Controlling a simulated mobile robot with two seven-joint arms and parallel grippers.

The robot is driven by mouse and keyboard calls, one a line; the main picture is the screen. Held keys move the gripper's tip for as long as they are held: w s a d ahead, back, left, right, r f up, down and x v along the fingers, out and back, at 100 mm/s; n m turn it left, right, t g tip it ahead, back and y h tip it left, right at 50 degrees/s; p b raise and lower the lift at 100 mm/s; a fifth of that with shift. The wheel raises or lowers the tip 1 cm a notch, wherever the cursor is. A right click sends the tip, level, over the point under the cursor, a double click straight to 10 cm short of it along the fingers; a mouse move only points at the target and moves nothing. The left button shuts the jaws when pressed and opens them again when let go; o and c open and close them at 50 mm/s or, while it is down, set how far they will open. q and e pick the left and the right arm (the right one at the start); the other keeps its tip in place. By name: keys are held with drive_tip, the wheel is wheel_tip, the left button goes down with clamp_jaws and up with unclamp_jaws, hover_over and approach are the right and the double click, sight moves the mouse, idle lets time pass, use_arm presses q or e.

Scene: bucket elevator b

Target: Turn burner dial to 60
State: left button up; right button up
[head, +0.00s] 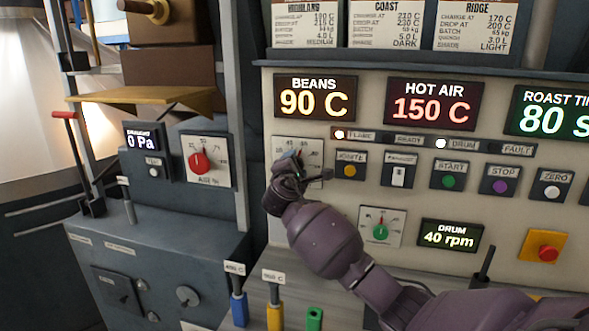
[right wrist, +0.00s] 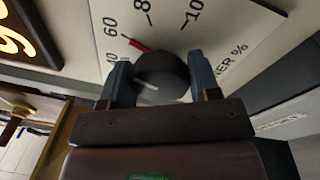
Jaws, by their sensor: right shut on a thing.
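The burner dial is a white scale plate (head: 315,154) on the control panel, left of the ignite button, mostly hidden in the head view by my right gripper (head: 287,165). In the right wrist view, its dark round knob (right wrist: 162,76) sits between the two fingers of my right gripper (right wrist: 163,85), which is shut on it. The 80 and 100 marks lie further round and are partly cut off. My left gripper is not in view.
The ignite button (head: 350,170) is close right of my right gripper. The drum dial (head: 381,232) is below, and the air dial (head: 198,163) is on the left cabinet. Blue, yellow and green handles (head: 275,314) stand on the ledge below, near my right arm.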

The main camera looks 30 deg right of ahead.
idle(0.4)
drive_tip(key=o, duration=0.9)
drive_tip(key=shift+s+a, duration=0.1)
drive_tip(key=v, duration=1)
drive_tip(key=shift+s+a, duration=0.2)
drive_tip(key=shift+f, duration=0.1)
